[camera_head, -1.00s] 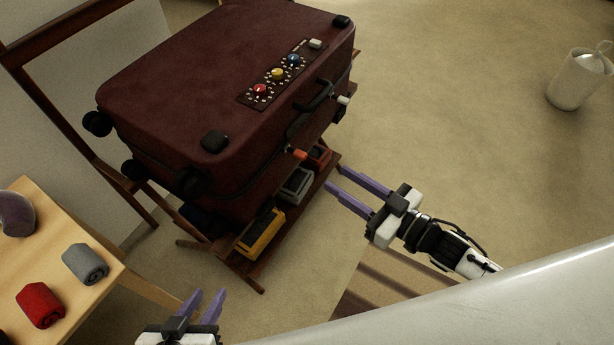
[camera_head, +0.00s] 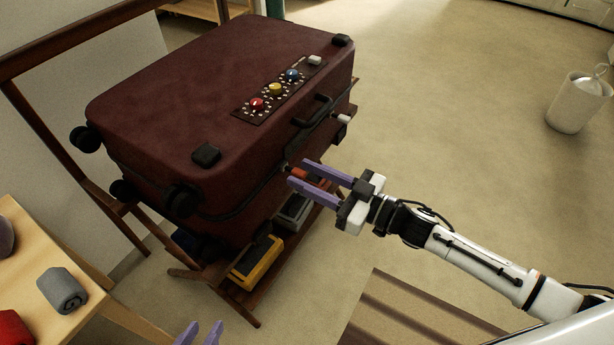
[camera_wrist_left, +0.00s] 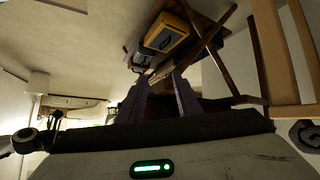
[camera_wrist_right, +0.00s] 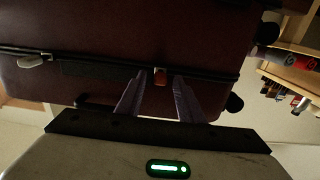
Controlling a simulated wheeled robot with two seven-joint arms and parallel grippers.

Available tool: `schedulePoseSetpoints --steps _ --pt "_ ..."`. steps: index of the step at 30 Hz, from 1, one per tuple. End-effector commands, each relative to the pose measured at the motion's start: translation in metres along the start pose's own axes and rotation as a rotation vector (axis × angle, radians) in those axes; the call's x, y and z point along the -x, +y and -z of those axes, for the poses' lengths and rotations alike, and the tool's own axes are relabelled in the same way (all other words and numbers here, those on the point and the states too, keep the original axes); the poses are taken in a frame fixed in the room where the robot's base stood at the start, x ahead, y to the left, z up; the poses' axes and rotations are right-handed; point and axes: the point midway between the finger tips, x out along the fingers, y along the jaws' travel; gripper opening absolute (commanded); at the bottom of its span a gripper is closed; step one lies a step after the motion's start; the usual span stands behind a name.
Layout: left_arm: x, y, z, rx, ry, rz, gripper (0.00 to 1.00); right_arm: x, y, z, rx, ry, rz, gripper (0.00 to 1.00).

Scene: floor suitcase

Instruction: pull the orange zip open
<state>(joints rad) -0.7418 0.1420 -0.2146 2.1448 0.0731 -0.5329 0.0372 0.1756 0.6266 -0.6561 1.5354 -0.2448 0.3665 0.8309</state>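The maroon suitcase (camera_head: 175,85) lies on a wooden rack. The orange zip pull (camera_wrist_right: 160,77) hangs on the dark zip line along its front side. In the right wrist view the pull shows between the two purple fingers of my right gripper (camera_wrist_right: 158,90), with gaps on both sides. In the head view my right gripper (camera_head: 299,174) is open at the suitcase's front side, its fingertips around the pull, which they partly hide. My left gripper (camera_head: 200,332) is open and empty at the bottom edge, well below the suitcase; its fingers also show in the left wrist view (camera_wrist_left: 160,90).
A white zip pull (camera_head: 343,118) sits further right along the seam, below the handle (camera_head: 312,110). Yellow (camera_head: 257,262) and grey (camera_head: 294,213) cases lie on the rack's lower shelf. A table with a grey roll (camera_head: 62,290) is at left. A white bin (camera_head: 578,105) stands far right.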

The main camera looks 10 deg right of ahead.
Motion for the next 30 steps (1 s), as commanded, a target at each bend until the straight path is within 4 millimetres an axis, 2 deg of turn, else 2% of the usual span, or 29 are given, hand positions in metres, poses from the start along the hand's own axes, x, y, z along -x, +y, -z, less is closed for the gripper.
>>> schedulePoseSetpoints --steps 9,10,16,23,26,29,30 --pt "0.001 0.001 0.002 0.003 0.006 -0.001 0.31 -0.004 0.000 0.000 0.000 0.000 0.000 0.34" --pt "0.002 0.001 0.002 0.003 0.006 -0.002 0.31 -0.004 0.000 0.000 0.000 0.000 0.000 0.33" --pt "0.002 0.001 0.002 0.003 0.006 -0.001 0.31 -0.004 0.000 0.000 0.000 0.000 0.000 0.00" --pt "0.002 0.001 0.003 0.002 0.005 -0.001 0.31 -0.004 -0.002 0.001 -0.001 0.000 0.000 0.00" --pt "0.007 0.002 0.006 -0.002 0.000 0.000 0.31 -0.004 -0.015 0.002 -0.006 0.000 0.003 0.00" --pt "0.014 0.003 0.009 -0.012 -0.014 0.003 0.31 -0.005 -0.041 0.004 -0.011 -0.001 0.006 0.00" --pt "0.016 0.003 0.009 -0.017 -0.022 0.004 0.31 -0.008 -0.056 0.005 -0.012 -0.001 0.012 0.00"
